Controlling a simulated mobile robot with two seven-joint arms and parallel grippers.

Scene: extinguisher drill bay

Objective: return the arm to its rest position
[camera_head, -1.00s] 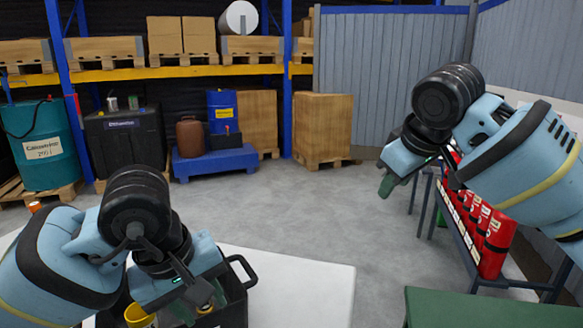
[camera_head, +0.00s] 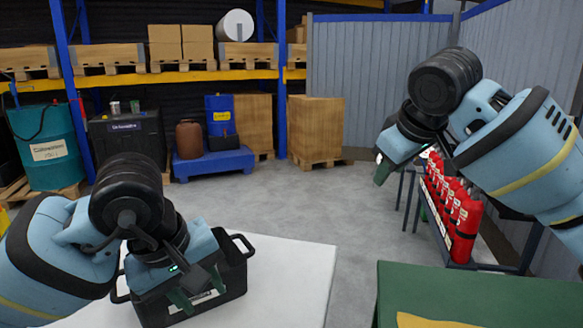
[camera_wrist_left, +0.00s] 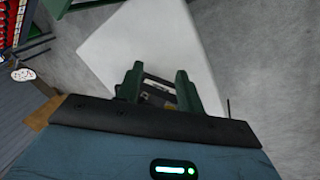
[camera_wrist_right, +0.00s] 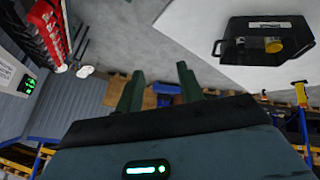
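My left gripper (camera_head: 200,291) hangs over the black crate (camera_head: 238,272) on the white tabletop. In the left wrist view its two green fingers (camera_wrist_left: 158,88) stand apart, with part of the crate visible beyond them; I see nothing held. My right gripper (camera_head: 383,170) is raised over the floor, left of the red extinguishers. In the right wrist view its green fingers (camera_wrist_right: 160,88) are apart with nothing between them. The crate also shows in the right wrist view (camera_wrist_right: 266,58), with a yellow round item (camera_wrist_right: 274,46) inside. Both arms are bent.
The white table (camera_head: 290,275) is clear right of the crate. A green table (camera_head: 490,295) with a yellow patch (camera_head: 425,320) is at lower right. Red extinguishers (camera_head: 466,228) stand on a rack under my right arm. The grey floor (camera_head: 300,205) ahead is open.

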